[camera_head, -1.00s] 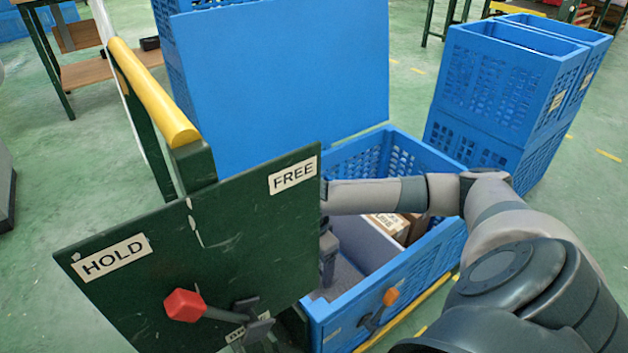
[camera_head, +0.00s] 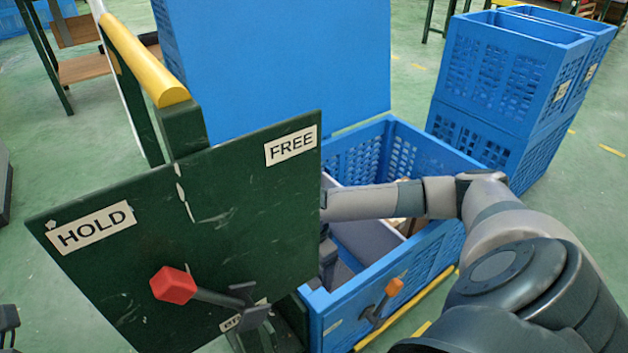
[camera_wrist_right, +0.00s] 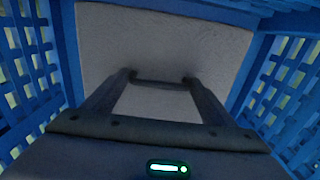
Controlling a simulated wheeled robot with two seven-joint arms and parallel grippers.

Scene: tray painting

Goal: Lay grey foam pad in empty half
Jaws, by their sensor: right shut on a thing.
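The right gripper (camera_wrist_right: 158,82) is inside the blue crate (camera_head: 440,240). In the right wrist view its two dark fingers reach to the grey foam pad (camera_wrist_right: 165,40), with a dark strip between the tips; it is shut on the pad. The pad spans most of the width between the crate's lattice walls. In the head view, the green panel partly hides the right gripper. A pale grey upright sheet (camera_head: 372,238) stands inside the crate, and the arm covers part of it. A dark part at the lower left edge looks like my left gripper (camera_head: 8,320); its jaws are unclear.
A green panel (camera_head: 225,230) marked HOLD and FREE, with a red-knobbed lever (camera_head: 175,285), stands left of the crate. An orange-knobbed handle (camera_head: 392,290) is on the crate's front. A tall blue panel (camera_head: 285,70) stands behind; stacked blue crates (camera_head: 505,90) stand right.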

